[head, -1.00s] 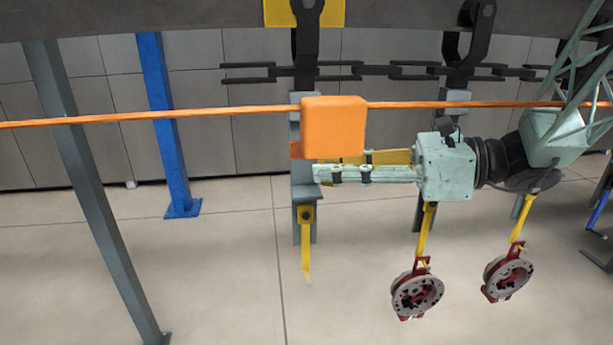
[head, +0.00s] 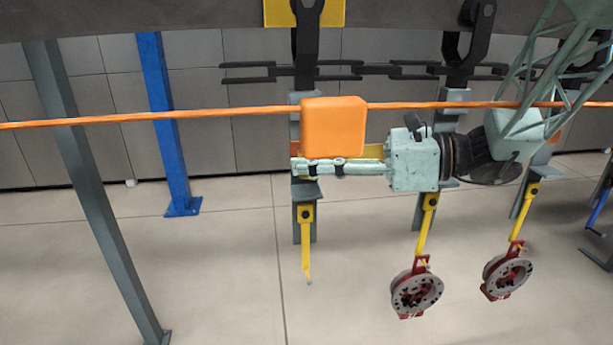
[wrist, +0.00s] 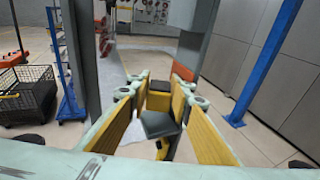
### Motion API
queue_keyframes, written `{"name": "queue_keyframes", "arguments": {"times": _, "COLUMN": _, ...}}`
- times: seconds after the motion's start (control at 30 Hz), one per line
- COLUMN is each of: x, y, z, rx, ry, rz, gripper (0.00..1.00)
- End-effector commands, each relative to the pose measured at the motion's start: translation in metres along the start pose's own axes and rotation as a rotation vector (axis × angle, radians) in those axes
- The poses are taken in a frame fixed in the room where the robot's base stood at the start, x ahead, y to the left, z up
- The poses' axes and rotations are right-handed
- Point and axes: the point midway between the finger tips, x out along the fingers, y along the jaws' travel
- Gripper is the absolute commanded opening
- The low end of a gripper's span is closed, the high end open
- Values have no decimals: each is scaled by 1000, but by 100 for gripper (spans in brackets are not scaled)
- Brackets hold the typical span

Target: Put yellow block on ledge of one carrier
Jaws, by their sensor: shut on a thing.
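The yellow block (wrist: 158,102) shows between my fingertips in the wrist view. My gripper (head: 302,167) (wrist: 161,86) is shut on it, its yellow-padded fingers pointing left in the head view. The left carrier's dark grey ledge (head: 307,188) (wrist: 160,124) lies just below the fingertips in the head view. Whether the block touches the ledge I cannot tell. In the head view the block cannot be made out, as the fingers and an orange box cover that spot. A yellow hook (head: 306,230) hangs empty below this ledge.
The orange box (head: 333,126) on an orange cable (head: 200,114) crosses in front of the carrier. Two other carriers to the right hold red-and-grey round parts (head: 417,292) (head: 507,276) on yellow hooks. A grey post (head: 95,200) and a blue post (head: 166,120) stand left.

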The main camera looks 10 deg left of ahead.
Motion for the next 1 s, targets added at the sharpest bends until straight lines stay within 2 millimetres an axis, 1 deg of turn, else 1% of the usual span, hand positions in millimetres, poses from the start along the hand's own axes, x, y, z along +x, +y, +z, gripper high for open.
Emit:
{"name": "queue_keyframes", "arguments": {"times": 0.13, "x": 8, "y": -3, "z": 0, "rx": 1, "ry": 1, "rz": 1, "gripper": 9}}
{"name": "queue_keyframes", "arguments": {"times": 0.4, "x": 11, "y": -3, "z": -26, "rx": 3, "ry": 1, "rz": 0, "gripper": 9}}
{"name": "queue_keyframes", "arguments": {"times": 0.5, "x": 12, "y": -3, "z": -32, "rx": 2, "ry": 0, "rz": 0, "gripper": 9}}
{"name": "queue_keyframes", "arguments": {"times": 1.0, "x": 12, "y": -3, "z": -37, "rx": 0, "ry": 0, "rz": 0, "gripper": 9}}
